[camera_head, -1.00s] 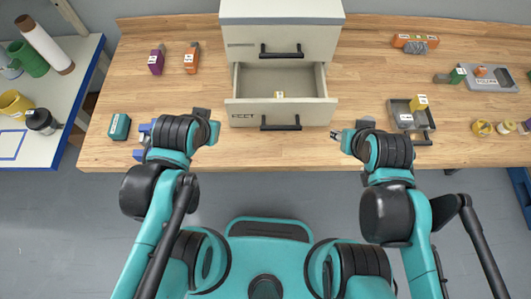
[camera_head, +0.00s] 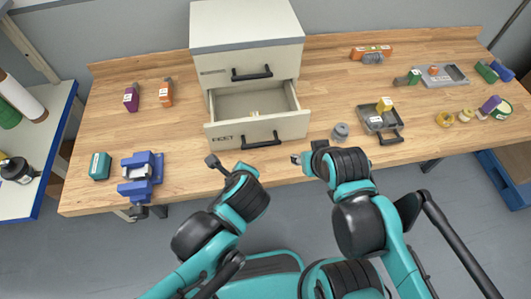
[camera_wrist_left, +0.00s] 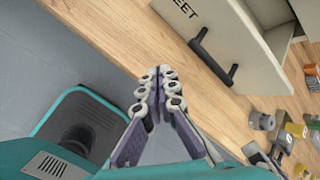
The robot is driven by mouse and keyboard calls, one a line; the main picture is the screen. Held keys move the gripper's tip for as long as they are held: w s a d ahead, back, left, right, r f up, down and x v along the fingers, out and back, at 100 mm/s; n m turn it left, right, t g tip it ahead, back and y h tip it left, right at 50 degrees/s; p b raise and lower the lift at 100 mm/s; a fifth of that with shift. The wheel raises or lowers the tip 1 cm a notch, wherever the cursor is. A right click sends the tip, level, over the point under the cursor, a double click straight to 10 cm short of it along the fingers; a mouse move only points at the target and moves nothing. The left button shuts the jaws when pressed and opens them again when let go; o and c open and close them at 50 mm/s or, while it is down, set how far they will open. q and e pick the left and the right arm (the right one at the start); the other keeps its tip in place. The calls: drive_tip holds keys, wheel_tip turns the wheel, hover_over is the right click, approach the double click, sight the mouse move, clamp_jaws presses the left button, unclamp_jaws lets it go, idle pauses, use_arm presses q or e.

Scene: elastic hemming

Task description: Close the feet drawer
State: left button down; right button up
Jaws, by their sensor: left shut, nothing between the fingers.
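The FEET drawer (camera_head: 225,139) is the lower drawer of a light grey cabinet (camera_head: 246,22) and stands pulled open, with a small pale-yellow item (camera_head: 254,114) inside. Its front has a black bar handle (camera_head: 262,142), which also shows in the left wrist view (camera_wrist_left: 212,57). My left gripper (camera_head: 211,160) is in front of the drawer's left part, below the handle in the picture. In the left wrist view its fingers (camera_wrist_left: 160,76) meet at the tips, empty and apart from the handle. My right gripper (camera_head: 296,159) is right of the handle; its jaws are too small to judge.
The upper drawer (camera_head: 218,78) is shut. A grey round part (camera_head: 340,132) and a small tray (camera_head: 371,124) lie right of the drawer. A blue vise (camera_head: 141,176) stands at the front left. The wood between vise and drawer is clear.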

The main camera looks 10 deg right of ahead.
use_arm(q)
drive_tip(key=s+d+m+t, duration=0.2)
drive_tip(key=s+d+m, duration=0.2)
drive_tip(key=d+m, duration=0.6)
drive_tip(key=shift+m+h, duration=0.4)
drive_tip(key=shift+m, duration=0.2)
drive_tip(key=b+x, duration=0.1)
drive_tip(key=x, duration=0.2)
drive_tip(key=b+x, duration=0.2)
drive_tip(key=x, duration=0.2)
drive_tip(key=b+x, duration=0.2)
drive_tip(key=x, duration=0.2)
drive_tip(key=shift+a+r, duration=0.1)
drive_tip(key=shift+a, duration=0.25)
drive_tip(key=w, duration=0.1)
drive_tip(key=w+r, duration=0.1)
drive_tip(key=w, duration=0.1)
drive_tip(key=shift+b, duration=0.4)
drive_tip(key=shift+w+r, duration=0.2)
drive_tip(key=shift+w, duration=0.15)
use_arm(e)
wheel_tip(320, 180, down, 6)
drive_tip(key=shift+r, duration=0.1)
